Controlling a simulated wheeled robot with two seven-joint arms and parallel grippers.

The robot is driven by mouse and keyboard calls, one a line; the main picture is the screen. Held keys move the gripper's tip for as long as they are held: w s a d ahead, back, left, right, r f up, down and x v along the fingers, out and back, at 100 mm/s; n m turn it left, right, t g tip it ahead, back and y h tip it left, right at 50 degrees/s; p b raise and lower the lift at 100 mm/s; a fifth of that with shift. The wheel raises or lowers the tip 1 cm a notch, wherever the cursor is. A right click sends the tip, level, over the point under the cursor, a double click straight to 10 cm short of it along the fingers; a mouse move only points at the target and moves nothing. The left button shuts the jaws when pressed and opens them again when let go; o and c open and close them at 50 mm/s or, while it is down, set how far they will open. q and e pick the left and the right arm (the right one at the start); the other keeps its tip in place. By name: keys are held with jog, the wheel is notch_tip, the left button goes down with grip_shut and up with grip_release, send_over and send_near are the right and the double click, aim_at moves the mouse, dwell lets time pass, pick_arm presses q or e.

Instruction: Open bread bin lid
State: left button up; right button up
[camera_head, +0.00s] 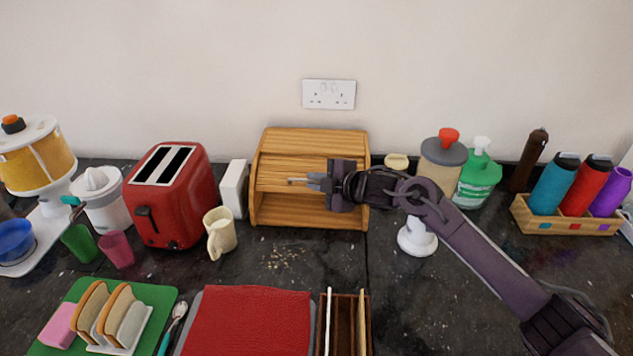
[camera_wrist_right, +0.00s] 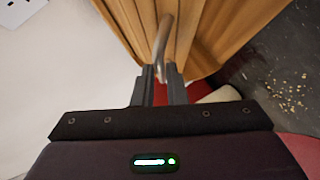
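The wooden bread bin (camera_head: 310,142) stands against the wall in the middle of the head view. Its slatted lid (camera_head: 287,172) looks partly raised, with an opening showing below it. My right gripper (camera_head: 303,181) is in front of the lid, pointing left. In the right wrist view a grey metal handle (camera_wrist_right: 163,42) runs down between the tips of my right gripper (camera_wrist_right: 161,72). The fingers are close together with a narrow gap and look shut on the handle; their contact is hard to see. My left gripper is not in view.
A white block (camera_head: 234,188), a cream mug (camera_head: 220,233) and a red toaster (camera_head: 168,205) stand left of the bin. A lidded jar (camera_head: 441,165) and a green pump bottle (camera_head: 478,178) stand right. Crumbs (camera_head: 281,257) lie on the otherwise clear counter before the bin.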

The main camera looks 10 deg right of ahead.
jog(key=o, duration=0.4)
jog(key=shift+c, duration=0.2)
notch_tip(320, 180, up, 20)
jog(key=b, duration=0.3)
